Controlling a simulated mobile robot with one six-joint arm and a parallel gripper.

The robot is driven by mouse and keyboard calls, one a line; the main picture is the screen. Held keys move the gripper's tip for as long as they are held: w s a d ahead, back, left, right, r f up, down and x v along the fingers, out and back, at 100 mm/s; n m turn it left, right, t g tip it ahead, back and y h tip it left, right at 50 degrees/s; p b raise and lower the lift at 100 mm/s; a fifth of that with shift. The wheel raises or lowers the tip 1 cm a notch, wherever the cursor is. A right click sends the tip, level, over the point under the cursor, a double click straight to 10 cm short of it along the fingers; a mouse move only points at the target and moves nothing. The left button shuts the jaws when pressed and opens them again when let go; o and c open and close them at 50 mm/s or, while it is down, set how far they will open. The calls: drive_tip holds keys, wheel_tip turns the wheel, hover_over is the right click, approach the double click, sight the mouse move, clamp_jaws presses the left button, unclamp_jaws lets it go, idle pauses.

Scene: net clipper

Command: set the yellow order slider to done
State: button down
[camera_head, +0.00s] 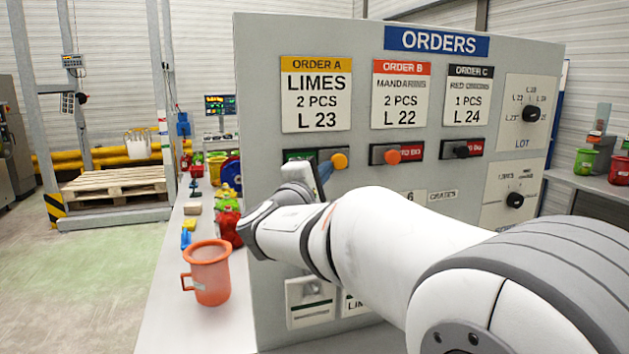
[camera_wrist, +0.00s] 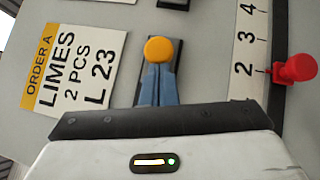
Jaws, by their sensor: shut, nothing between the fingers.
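The yellow order slider knob (camera_head: 339,161) sits at the right end of its dark track, under the LIMES order card (camera_head: 316,94). A green field (camera_head: 297,155) shows at the left of this track, its lettering partly hidden and unreadable. My gripper (camera_head: 325,170) is shut and empty at the left side of the knob. In the wrist view, its blue fingertips (camera_wrist: 158,68) meet the edge of the yellow knob (camera_wrist: 159,49); I cannot tell whether they touch. My arm hides the panel below the slider.
The orange slider (camera_head: 392,157) and black slider (camera_head: 461,151) sit at the left of their tracks, with red fields at right. Black rotary knobs (camera_head: 531,114) are on the panel's right. An orange mug (camera_head: 208,272) stands on the counter. In the wrist view, a red pointer (camera_wrist: 294,69) sits by a number scale.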

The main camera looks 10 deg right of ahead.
drive_tip(key=shift+r, duration=0.1)
drive_tip(key=w+a+b+v, duration=0.2)
drive_tip(key=b+v, duration=0.2)
drive_tip(key=v, duration=0.9)
drive_tip(key=shift+f+b, duration=0.35)
